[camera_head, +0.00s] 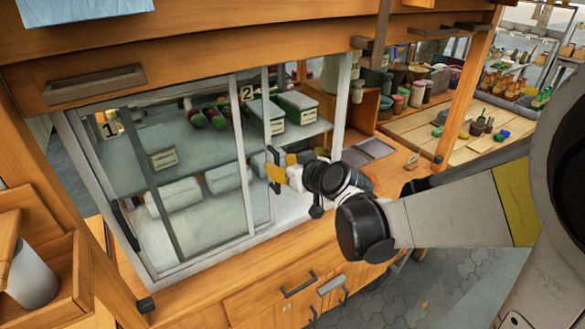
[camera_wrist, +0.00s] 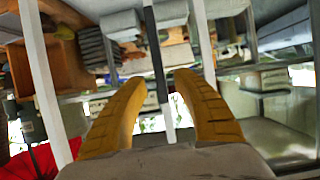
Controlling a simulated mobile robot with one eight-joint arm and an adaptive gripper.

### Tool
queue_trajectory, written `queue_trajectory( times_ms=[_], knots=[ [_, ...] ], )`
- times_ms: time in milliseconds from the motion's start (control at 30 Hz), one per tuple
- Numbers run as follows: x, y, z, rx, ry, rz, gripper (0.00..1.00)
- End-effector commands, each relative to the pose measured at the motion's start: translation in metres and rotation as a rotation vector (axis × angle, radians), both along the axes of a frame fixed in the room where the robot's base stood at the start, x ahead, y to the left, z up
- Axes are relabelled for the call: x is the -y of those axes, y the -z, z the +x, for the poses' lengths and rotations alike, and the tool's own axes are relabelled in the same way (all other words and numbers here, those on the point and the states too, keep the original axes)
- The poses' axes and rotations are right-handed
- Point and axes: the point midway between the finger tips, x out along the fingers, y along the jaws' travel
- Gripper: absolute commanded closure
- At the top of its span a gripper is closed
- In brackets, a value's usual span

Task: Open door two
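Door two is a glass sliding panel in a pale metal frame, with a label "2" (camera_head: 247,92) at its upper part, in the cabinet front. A dark upright handle (camera_head: 272,156) shows beside my gripper (camera_head: 277,172). My gripper is at the glass front, with yellow fingers. In the wrist view my gripper (camera_wrist: 158,80) has its two fingers clearly apart, and a dark narrow bar (camera_wrist: 157,60) runs upright between them. I cannot tell whether either finger touches it. My arm hides part of the cabinet's lower right.
A panel labelled "1" (camera_head: 110,129) is at the left. Behind the glass are shelves with green boxes (camera_head: 264,116) and white rolls (camera_head: 228,178). A wooden counter with jars (camera_head: 417,93) lies to the right. Drawers (camera_head: 299,290) are below.

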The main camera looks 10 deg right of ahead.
Motion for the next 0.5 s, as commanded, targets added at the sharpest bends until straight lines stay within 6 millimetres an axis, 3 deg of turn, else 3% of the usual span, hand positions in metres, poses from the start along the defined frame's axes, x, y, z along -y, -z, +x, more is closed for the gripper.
queue_trajectory(
  times_ms=[300,500],
  knots=[
    [0.019,-0.025,-0.057,0.000,0.003,0.001,0.66],
    [0.026,-0.034,-0.078,0.000,0.002,0.001,0.66]
  ],
)
